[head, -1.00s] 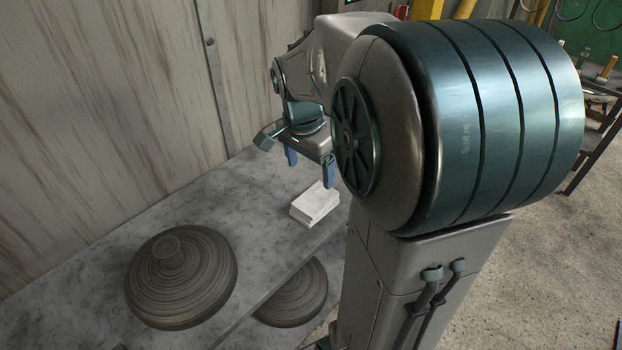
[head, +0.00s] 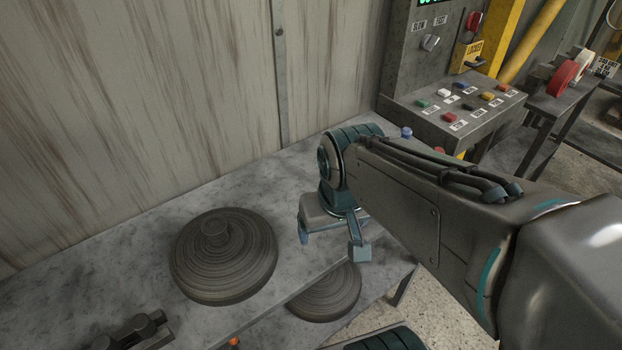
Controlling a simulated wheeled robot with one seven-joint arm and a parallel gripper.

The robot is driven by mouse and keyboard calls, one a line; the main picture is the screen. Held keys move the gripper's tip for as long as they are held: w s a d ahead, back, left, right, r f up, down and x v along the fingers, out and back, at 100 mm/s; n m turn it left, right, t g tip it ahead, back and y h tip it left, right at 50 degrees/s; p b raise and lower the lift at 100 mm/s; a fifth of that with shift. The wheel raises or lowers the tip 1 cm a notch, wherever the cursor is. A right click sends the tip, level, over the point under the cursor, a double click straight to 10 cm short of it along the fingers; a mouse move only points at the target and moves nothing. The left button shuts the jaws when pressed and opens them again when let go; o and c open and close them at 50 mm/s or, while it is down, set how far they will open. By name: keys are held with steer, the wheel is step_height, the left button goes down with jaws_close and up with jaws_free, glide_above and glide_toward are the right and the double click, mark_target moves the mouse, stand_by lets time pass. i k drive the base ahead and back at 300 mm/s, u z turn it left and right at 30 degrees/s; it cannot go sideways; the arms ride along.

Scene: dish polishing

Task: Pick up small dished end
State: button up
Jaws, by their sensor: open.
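A dark, ridged round dished end (head: 223,262) with a small central knob lies on the grey table top, left of my gripper. A second ridged dished end (head: 328,296) lies lower, under the table's front edge, which hides part of it. I cannot tell for sure which of the two is the small one. My gripper (head: 331,244) is open and empty, fingers pointing down, above the table near its front edge. It is to the right of the upper dished end and apart from both.
The grey table (head: 130,265) runs along a stained wall (head: 130,110). A control panel with coloured buttons (head: 455,105) stands at the far right end. A dark clamp-like fixture (head: 130,335) sits at the lower left. The table between wall and gripper is mostly clear.

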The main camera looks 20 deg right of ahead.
mark_target(224, 255)
steer(key=k, duration=0.5)
steer(key=z, duration=0.65)
steer(key=i, duration=0.65)
steer(key=u, duration=1.9)
